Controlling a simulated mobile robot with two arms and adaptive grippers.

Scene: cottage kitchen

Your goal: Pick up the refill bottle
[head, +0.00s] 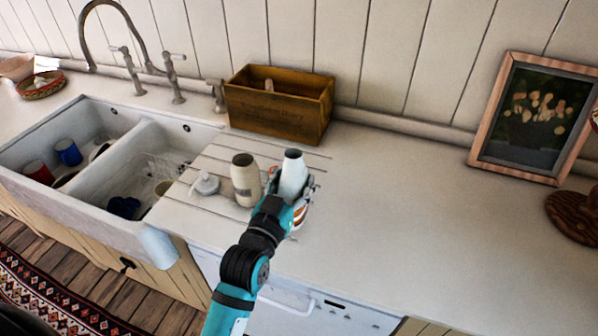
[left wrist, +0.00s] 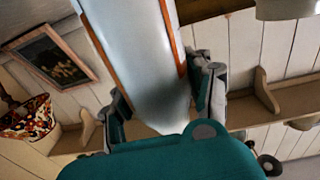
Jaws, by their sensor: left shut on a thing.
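In the left wrist view the bottle (left wrist: 140,50) fills the space between the two fingers (left wrist: 160,100). My right gripper is not in view.
A white pump top (head: 205,184) lies left of the cream bottle. A wooden box (head: 279,106) stands behind, against the wall. The sink (head: 75,190) with cups is at left. A framed picture (head: 533,118) leans at right. The counter (head: 420,210) between is clear.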

